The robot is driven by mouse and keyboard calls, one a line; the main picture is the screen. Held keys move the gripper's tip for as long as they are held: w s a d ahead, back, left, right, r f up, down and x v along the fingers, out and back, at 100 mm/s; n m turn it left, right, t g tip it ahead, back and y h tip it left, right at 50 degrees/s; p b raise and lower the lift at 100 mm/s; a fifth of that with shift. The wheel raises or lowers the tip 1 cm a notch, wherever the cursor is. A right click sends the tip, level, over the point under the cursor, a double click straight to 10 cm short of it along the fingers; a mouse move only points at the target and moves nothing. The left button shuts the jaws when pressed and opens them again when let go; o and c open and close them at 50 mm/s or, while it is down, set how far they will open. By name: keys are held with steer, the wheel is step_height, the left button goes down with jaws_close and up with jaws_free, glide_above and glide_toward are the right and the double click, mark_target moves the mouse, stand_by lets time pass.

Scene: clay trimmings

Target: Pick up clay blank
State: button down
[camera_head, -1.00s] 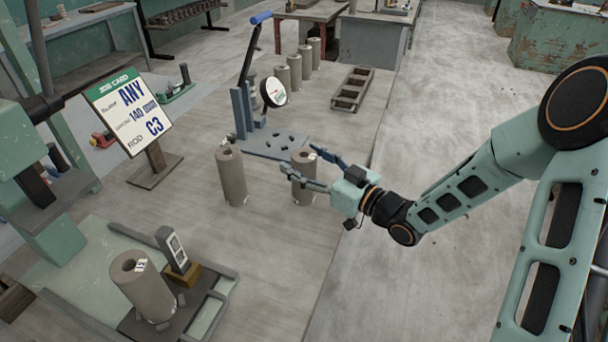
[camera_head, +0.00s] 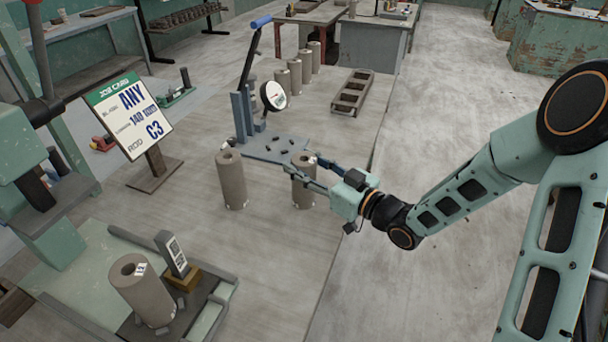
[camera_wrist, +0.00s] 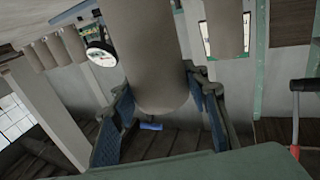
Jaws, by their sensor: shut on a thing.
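My gripper (camera_head: 318,174) is shut on a grey-brown clay blank (camera_head: 303,190), an upright hollow cylinder near the table's right edge. In the wrist view the clay blank (camera_wrist: 155,60) stands between the two blue-padded fingers (camera_wrist: 165,115), which touch its sides. A second clay blank (camera_head: 232,180) stands to the left of it. Another one, with a white tag, stands on the tray at the lower left (camera_head: 143,290). Several more blanks (camera_head: 296,75) stand in a row at the back. Whether the held blank is off the table cannot be told.
A press stand with a dial gauge (camera_head: 274,95) and blue-handled lever stands behind the held blank. A job card (camera_head: 130,115) reading ANY, 140 and C3 stands at the left. A slotted rack (camera_head: 351,92) lies at the back right. Bare tabletop (camera_head: 270,245) lies in front.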

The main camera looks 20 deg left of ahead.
steer(key=shift+r, duration=0.25)
